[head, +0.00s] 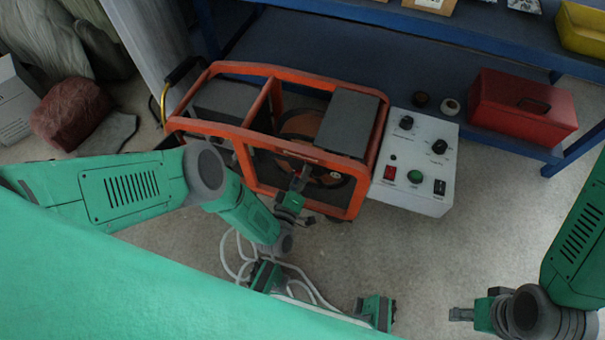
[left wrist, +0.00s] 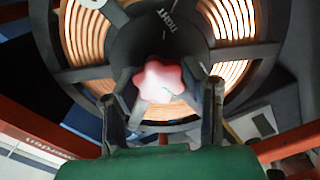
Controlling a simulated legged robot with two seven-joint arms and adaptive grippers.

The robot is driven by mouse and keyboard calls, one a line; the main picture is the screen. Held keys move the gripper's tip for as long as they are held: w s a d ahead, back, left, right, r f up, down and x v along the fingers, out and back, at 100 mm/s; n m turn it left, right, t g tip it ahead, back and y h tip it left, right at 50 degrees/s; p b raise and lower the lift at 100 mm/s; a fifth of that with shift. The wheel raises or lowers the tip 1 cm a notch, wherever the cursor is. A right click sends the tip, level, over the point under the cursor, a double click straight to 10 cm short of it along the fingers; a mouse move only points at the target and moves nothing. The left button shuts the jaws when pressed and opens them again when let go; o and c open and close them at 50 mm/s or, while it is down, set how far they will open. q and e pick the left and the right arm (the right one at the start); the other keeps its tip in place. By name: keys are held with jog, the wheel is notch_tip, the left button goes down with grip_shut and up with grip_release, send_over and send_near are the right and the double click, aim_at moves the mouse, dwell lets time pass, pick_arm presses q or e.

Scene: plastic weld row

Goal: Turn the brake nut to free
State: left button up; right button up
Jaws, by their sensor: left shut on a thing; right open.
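The brake nut, a red star-shaped knob (left wrist: 160,82), sits at the dark hub of a reel (left wrist: 82,38) wound with copper-orange coil. The word "TIGHT" is printed on the hub above the knob. My left gripper (left wrist: 161,105) has one finger on each side of the knob and is shut on it. In the head view my left gripper (head: 299,180) reaches the front of the orange-framed machine (head: 226,133), and the reel is partly hidden behind the frame and gripper. My right gripper (head: 462,314) is open and empty above the floor at the lower right.
A white control box (head: 415,155) with knobs and red and green buttons adjoins the machine's right side. White cables lie on the floor below my left gripper. The floor at the right centre is clear.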

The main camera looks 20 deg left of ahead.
pick_arm(q)
jog(key=n, duration=0.4)
jog(key=shift+a+f+n, duration=0.1)
jog(key=shift+a+n, duration=0.2)
jog(key=shift+a, duration=0.05)
jog(key=shift+a+f+n, duration=0.1)
jog(key=shift+n, duration=1.4)
jog(key=o, duration=1.2)
jog(key=shift+f, duration=0.1)
jog(key=shift+c, duration=0.2)
jog(key=shift+d, duration=0.2)
